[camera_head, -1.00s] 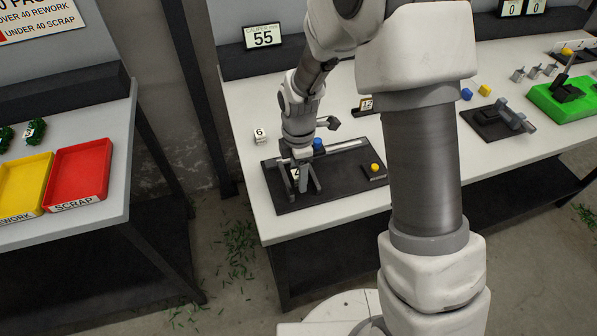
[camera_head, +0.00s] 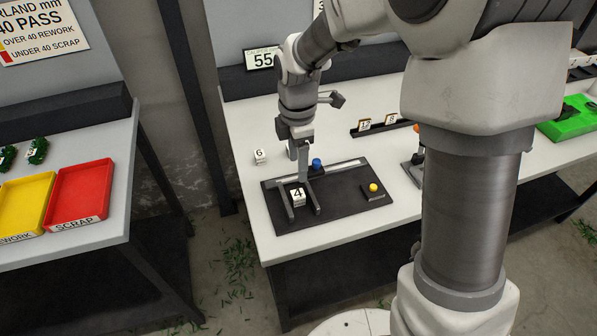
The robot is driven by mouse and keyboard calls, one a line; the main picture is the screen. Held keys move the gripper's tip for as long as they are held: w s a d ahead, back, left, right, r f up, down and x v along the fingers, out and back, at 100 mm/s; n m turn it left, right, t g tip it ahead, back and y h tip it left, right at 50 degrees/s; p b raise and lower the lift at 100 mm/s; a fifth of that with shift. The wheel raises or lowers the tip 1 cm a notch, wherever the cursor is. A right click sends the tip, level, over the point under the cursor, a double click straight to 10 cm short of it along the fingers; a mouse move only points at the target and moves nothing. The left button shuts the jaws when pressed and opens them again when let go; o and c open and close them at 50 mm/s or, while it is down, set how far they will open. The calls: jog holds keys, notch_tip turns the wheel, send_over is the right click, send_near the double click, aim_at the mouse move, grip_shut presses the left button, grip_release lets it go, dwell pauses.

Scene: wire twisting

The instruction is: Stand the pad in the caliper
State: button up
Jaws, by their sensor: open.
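The caliper (camera_head: 343,202) is a black plate on the bench with a light rail, a blue knob (camera_head: 317,163), a yellow button (camera_head: 374,188) and two grey jaws. The pad is a small white block marked 4 (camera_head: 298,196). It sits between the two jaws and looks upright; whether it touches either jaw I cannot tell. My gripper (camera_head: 298,172) points down just above and behind the pad, with its fingers open. The fingers partly overlap the jaws in the view, so the exact gap to the pad is unclear.
A white block marked 6 (camera_head: 260,156) stands left of the caliper. A display reading 55 (camera_head: 262,59) is at the back. A dark rack (camera_head: 378,127) holds numbered tags. Yellow (camera_head: 27,203) and red (camera_head: 78,194) trays are on the left bench. My arm hides the right part.

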jog(key=s+d+r+m+t, duration=0.1)
jog(key=s+d+r+m, duration=0.3)
jog(key=r+m, duration=0.15)
jog(key=s+d+r+m+t, duration=0.2)
jog(key=s+d+r+m, duration=0.25)
jog(key=r, duration=0.25)
jog(key=s+d+r+m+t, duration=0.2)
jog(key=s+d+r+m, duration=0.1)
jog(key=s+m, duration=0.7)
jog(key=shift+d+r+m+t, duration=0.2)
jog(key=shift+d+m+t, duration=0.1)
jog(key=shift+d+m, duration=0.25)
